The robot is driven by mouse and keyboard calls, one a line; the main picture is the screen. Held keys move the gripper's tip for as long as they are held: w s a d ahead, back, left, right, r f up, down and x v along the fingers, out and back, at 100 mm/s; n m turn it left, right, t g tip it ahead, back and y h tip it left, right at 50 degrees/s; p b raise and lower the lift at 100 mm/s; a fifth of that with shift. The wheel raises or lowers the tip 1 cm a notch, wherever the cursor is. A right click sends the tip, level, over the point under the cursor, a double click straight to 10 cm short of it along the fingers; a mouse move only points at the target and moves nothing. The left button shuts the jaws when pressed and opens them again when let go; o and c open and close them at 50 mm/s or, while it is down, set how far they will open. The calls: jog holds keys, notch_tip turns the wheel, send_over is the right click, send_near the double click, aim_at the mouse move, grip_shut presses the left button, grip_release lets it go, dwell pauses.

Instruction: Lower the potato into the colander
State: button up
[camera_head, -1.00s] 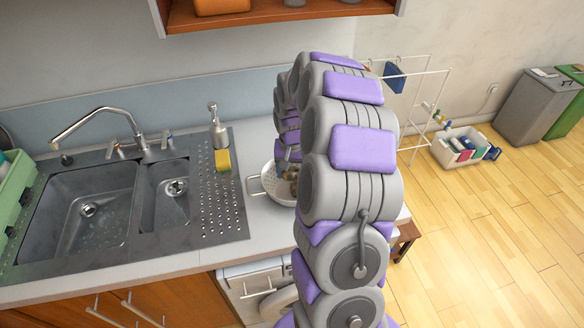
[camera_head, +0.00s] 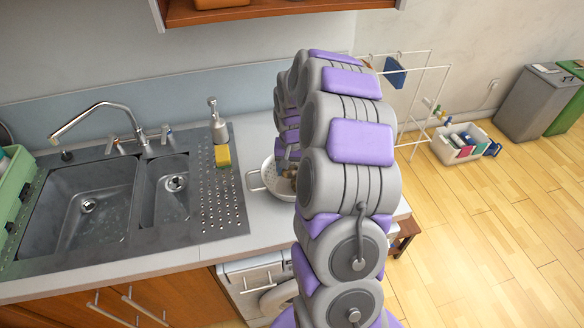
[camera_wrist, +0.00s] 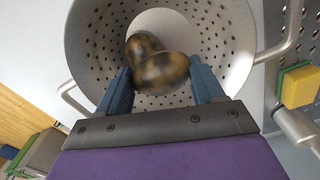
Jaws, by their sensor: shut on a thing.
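The white perforated colander (camera_head: 270,184) stands on the counter right of the sink, partly hidden by my arm. In the wrist view the colander (camera_wrist: 88,52) fills most of the picture, with its round floor and holes showing. My gripper (camera_wrist: 161,68) is over the colander with its two blue fingers shut on a brown, dark-blotched potato (camera_wrist: 165,74). A second, similar potato (camera_wrist: 141,44) shows just beyond the held one and overlaps it in view. I cannot tell whether the two touch or how high the held potato is above the colander floor.
A yellow sponge (camera_head: 222,156) and a soap dispenser (camera_head: 217,124) stand on the drainboard left of the colander. The steel sink (camera_head: 85,200) lies further left. The colander's side handles (camera_wrist: 288,35) stick out. A wooden shelf (camera_head: 280,20) hangs above.

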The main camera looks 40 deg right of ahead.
aim_at(280, 187)
jog(key=shift+f, duration=1.25)
dwell(0.6)
jog(key=o, duration=1.2)
jog(key=shift+c, duration=0.2)
